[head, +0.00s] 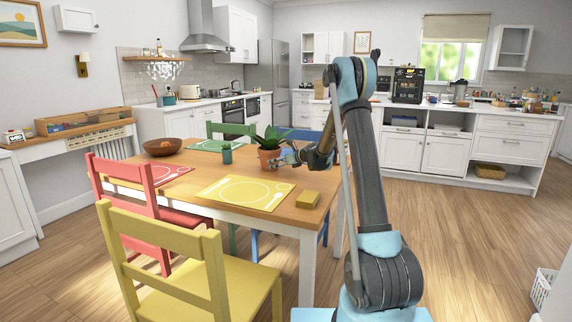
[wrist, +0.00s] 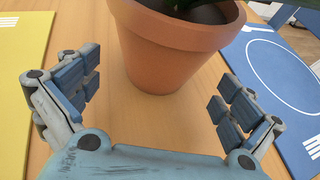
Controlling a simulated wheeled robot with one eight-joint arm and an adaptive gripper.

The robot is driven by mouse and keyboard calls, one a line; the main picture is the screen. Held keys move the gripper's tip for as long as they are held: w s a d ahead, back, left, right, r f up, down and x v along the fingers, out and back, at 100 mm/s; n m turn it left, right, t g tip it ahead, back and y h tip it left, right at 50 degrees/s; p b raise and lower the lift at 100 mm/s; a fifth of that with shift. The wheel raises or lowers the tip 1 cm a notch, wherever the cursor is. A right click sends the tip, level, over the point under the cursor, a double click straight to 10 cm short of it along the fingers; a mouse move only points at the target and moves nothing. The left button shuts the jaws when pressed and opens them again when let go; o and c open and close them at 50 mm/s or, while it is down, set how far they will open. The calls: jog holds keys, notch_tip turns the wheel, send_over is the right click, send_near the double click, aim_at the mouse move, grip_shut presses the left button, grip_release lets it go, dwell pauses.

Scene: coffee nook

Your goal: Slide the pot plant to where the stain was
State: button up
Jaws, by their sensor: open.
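The pot plant, a terracotta pot (head: 269,158) with green leaves, stands upright on the wooden table (head: 290,210) towards its right side. In the wrist view the terracotta pot (wrist: 170,50) stands just ahead of my gripper (wrist: 158,95). The fingers are open, one on each side of the bare wood in front of the pot, and do not appear to touch it. In the head view my gripper (head: 290,156) is at the pot's right side. I see no clear stain on the visible tabletop.
A blue placemat (wrist: 275,75) lies right of the pot in the wrist view. Chairs surround the table.

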jog(key=shift+x, duration=3.55)
